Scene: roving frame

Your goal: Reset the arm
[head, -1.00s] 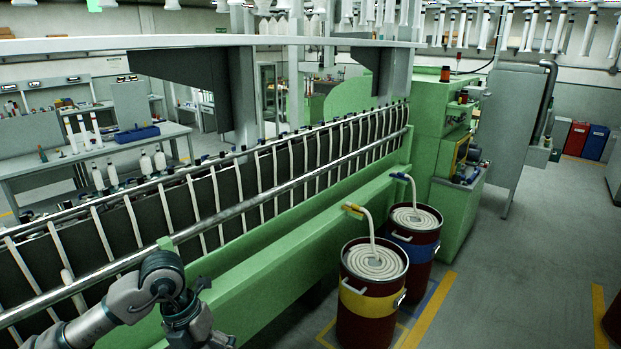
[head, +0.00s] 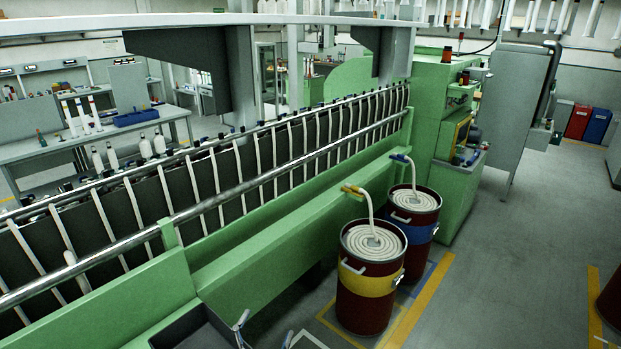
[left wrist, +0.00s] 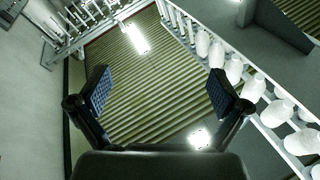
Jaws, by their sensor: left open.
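My left gripper (left wrist: 163,92) shows in the left wrist view, with its two dark, blue-padded fingers spread wide apart and nothing between them. Behind the fingers, the wrist camera shows a ribbed ceiling (left wrist: 125,80) with bright lamps. A rail of white bobbins (left wrist: 234,69) runs down the right side of that view, beyond the fingers. I cannot make out my left arm in the head view. My right gripper is in neither view.
The long green spinning machine (head: 270,250) crosses the head view. A yellow-banded drum (head: 372,280) and a blue-banded drum (head: 414,212) stand in front of it. A grey tray (head: 180,328) lies at the bottom edge.

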